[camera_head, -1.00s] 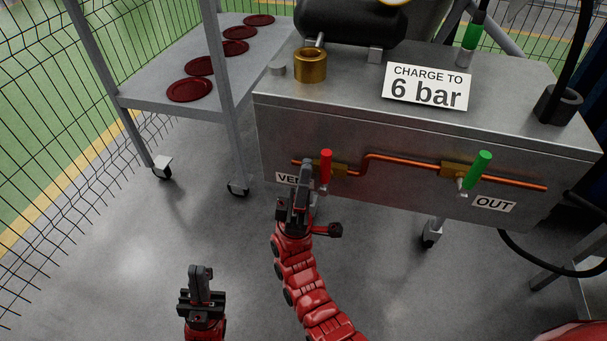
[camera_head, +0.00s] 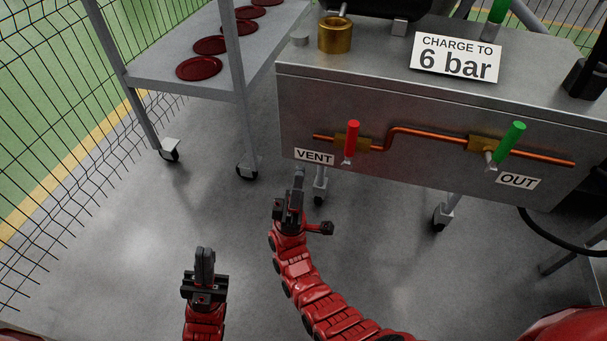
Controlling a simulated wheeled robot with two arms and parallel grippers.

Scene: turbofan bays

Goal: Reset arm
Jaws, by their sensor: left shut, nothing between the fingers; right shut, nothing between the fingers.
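My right gripper (camera_head: 299,180) is shut and empty. It is in front of the grey metal cabinet, below and left of the red vent handle (camera_head: 351,138), and looks apart from it. My red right arm (camera_head: 318,297) curves up to it from the lower right. My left gripper (camera_head: 205,258) is shut and empty, pointing up at the lower middle left over the floor. The red handle stands upright on a brass valve above the VENT label (camera_head: 314,157). The green handle (camera_head: 511,138) is tilted to the right above the OUT label (camera_head: 518,181).
The wheeled grey cabinet (camera_head: 400,170) carries a copper pipe and a "CHARGE TO 6 bar" sign (camera_head: 456,58). A wheeled shelf cart (camera_head: 160,85) with several red discs stands at the back left. A wire mesh fence (camera_head: 60,130) runs along the left. Open floor (camera_head: 130,230) lies around my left gripper.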

